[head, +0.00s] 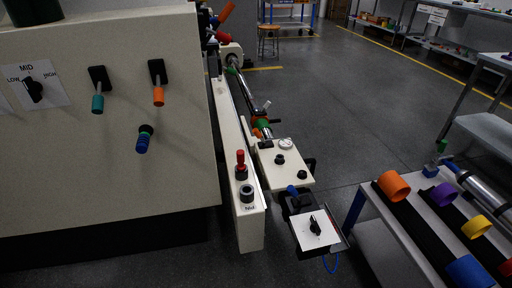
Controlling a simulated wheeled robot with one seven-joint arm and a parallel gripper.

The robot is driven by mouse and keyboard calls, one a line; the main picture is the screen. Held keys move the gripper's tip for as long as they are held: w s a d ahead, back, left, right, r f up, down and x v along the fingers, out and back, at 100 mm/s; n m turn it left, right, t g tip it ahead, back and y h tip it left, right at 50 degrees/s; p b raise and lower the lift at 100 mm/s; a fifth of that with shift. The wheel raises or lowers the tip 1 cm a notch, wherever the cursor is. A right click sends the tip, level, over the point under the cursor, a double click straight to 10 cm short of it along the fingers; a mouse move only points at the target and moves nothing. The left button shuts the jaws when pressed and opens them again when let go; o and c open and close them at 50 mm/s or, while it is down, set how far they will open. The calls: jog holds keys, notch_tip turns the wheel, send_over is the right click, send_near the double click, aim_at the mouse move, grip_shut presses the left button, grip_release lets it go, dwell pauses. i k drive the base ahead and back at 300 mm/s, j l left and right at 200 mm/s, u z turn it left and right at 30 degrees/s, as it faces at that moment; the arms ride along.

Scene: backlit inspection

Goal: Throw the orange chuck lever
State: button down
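A lever with an orange grip (158,95) hangs downward from a black mount on the cream front panel (120,180) of the machine at left. A similar lever with a teal grip (97,103) hangs to its left. A blue-gripped lever (144,140) juts out below them. Another orange handle (224,12) sticks up at the top, by a red one (222,37). The frame does not show which orange handle is the chuck lever. My gripper is not in view.
A LOW-MID-HIGH selector (35,90) is at the panel's left. A long cream rail (235,140) with a red button (241,161) juts forward. A knob box (315,230) is beside it. A rack of coloured rings (393,186) stands right. Grey floor (360,110) is open between.

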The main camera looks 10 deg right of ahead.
aim_at(255, 131)
jog(key=i, duration=1.35)
